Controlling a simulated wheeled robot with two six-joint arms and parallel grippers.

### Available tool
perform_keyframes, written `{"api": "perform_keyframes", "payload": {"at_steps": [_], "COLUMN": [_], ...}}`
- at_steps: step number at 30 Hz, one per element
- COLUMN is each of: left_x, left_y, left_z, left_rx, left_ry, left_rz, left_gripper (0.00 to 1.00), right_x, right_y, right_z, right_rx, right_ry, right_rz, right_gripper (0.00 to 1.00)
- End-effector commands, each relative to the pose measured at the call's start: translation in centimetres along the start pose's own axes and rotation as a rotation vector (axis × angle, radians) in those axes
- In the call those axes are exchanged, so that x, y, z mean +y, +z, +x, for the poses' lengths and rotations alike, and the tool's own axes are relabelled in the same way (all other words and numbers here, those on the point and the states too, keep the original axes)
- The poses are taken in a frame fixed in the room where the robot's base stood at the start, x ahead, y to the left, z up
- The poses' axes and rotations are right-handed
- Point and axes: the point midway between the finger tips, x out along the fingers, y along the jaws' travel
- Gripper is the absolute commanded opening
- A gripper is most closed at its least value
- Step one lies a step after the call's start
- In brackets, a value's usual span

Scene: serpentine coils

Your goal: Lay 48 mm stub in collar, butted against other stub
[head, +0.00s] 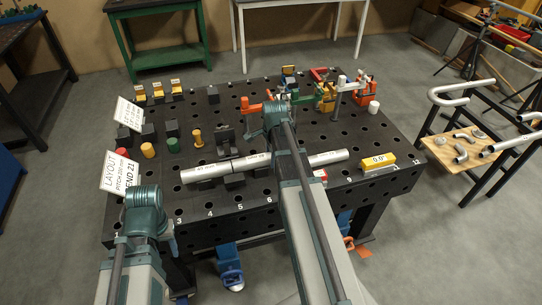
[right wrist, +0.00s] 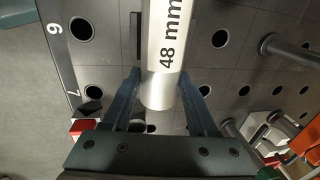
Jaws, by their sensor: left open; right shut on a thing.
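The silver 48 mm stub (right wrist: 162,55) is between the fingers of my right gripper (right wrist: 160,95), which is shut on it close to its near end. In the head view this stub (head: 251,161) lies along the table's front, its right end hidden behind my right arm. The other silver stub (head: 204,172) lies to its left, roughly in line, on black supports. A thin dark line shows where their ends meet; I cannot tell whether they touch. A black upright bracket (head: 226,140) stands behind this place. I cannot clearly make out the collar.
Another silver tube (head: 328,158) lies right of my right arm, near a yellow block (head: 378,161). Yellow and green pegs (head: 173,145) and black blocks stand at left. Orange and green clamps (head: 327,97) stand at the back right. A layout sign (head: 117,172) stands at the left edge.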

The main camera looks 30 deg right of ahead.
Motion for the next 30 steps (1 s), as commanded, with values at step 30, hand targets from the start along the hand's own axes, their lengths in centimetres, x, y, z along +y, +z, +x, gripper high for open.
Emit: {"api": "perform_keyframes", "payload": {"at_steps": [30], "left_x": [0.00], "left_y": [0.00], "left_z": [-0.04], "left_rx": [0.000], "left_ry": [0.000], "left_rz": [0.000], "left_gripper": [0.50], "right_x": [-0.01], "right_y": [0.79], "right_z": [-0.04], "right_rx": [-0.001], "right_ry": [0.000], "right_rz": [-0.001], "right_gripper": [0.00]}}
